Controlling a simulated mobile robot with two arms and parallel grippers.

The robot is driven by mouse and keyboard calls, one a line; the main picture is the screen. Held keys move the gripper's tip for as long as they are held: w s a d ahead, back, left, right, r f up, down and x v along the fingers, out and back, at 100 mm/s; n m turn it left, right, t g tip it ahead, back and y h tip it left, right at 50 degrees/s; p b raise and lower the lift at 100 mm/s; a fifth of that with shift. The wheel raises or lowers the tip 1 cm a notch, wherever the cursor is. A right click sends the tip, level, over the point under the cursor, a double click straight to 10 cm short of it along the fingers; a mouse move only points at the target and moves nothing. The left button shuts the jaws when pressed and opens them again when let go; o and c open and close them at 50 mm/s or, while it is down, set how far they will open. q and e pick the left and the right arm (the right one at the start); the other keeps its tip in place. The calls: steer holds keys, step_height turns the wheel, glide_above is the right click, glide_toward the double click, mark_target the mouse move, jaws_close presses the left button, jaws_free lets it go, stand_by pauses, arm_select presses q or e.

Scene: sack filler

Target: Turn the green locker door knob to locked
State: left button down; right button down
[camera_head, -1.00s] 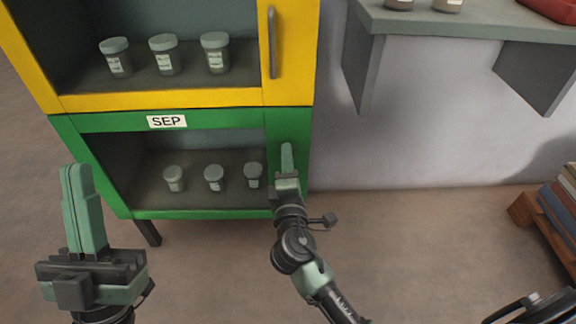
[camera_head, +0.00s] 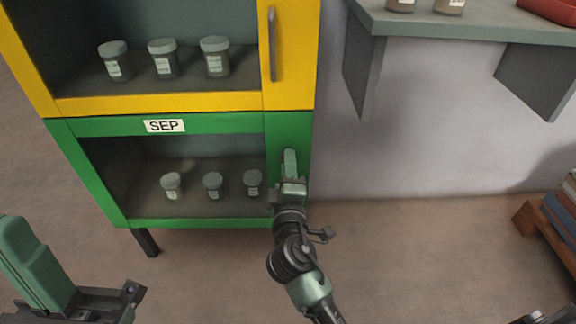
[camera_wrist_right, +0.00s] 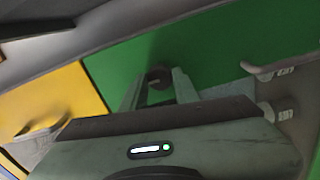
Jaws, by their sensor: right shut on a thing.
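The green locker door (camera_head: 188,124) is the lower part of the cabinet in the head view, with a SEP label on its top edge. My right gripper (camera_head: 290,160) reaches up to the door's right-hand frame. The knob is hidden behind the gripper there. In the right wrist view the dark round knob (camera_wrist_right: 158,76) shows between the two fingertips of the right gripper (camera_wrist_right: 157,90), which is shut on it. I cannot read the knob's locked or unlocked marking. My left gripper (camera_head: 25,255) is at the lower left, away from the cabinet, its fingers together and empty.
The yellow locker door (camera_head: 185,98) with a vertical grey handle (camera_head: 272,45) is just above. Jars stand inside both lockers. A grey shelf (camera_head: 460,25) juts from the wall at the upper right. A wooden pallet (camera_head: 535,225) with stacked items is at the right. Floor below is clear.

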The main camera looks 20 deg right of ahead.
steer(key=c, duration=1.1)
jaws_free()
steer(key=shift+o, duration=0.2)
steer(key=v, duration=0.7)
steer(key=shift+s, duration=0.4)
steer(key=shift+a, duration=0.15)
